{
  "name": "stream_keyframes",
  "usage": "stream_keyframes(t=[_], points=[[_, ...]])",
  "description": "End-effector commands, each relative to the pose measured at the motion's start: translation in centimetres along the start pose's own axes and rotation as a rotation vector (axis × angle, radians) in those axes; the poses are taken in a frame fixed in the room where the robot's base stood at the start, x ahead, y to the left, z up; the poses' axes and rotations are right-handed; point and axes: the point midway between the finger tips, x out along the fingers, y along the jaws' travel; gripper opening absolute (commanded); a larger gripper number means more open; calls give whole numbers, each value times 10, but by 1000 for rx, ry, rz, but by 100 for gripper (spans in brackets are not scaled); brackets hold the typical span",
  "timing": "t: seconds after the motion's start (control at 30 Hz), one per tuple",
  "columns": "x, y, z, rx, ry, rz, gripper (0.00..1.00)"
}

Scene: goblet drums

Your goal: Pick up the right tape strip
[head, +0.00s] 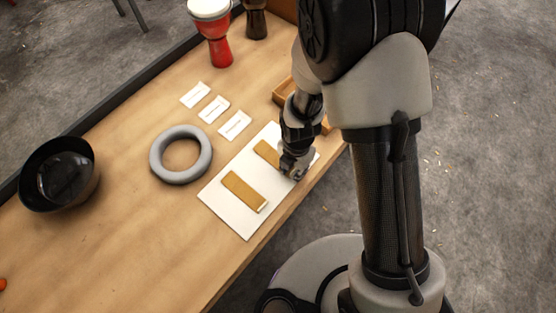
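Two brown tape strips lie on a white sheet (228,201) near the table's front edge. The left strip (242,190) is fully in view, with a pale tip at its lower right end. The right strip (265,151) shows only its upper left part; the rest is hidden behind my gripper. My gripper (291,174) points down at the right strip's lower right end, over the white sheet. Whether it touches the strip I cannot tell. Its fingers are small and partly hidden, so I cannot tell whether they are open or shut.
A grey ring (154,158) lies left of the sheet, with a black bowl (60,190) further left. Three white cards (213,109) lie behind the sheet. A red goblet drum (217,45) and a dark drum (256,22) stand at the back. A wooden tray (284,91) is partly behind my arm.

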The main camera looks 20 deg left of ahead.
Motion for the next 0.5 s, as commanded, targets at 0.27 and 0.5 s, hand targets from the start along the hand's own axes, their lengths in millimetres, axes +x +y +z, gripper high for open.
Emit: stream_keyframes(t=[0.27, 0.5], points=[[-2, 0, 0, 0, 0, 0, 16], [-2, 0, 0, 0, 0, 0, 0]])
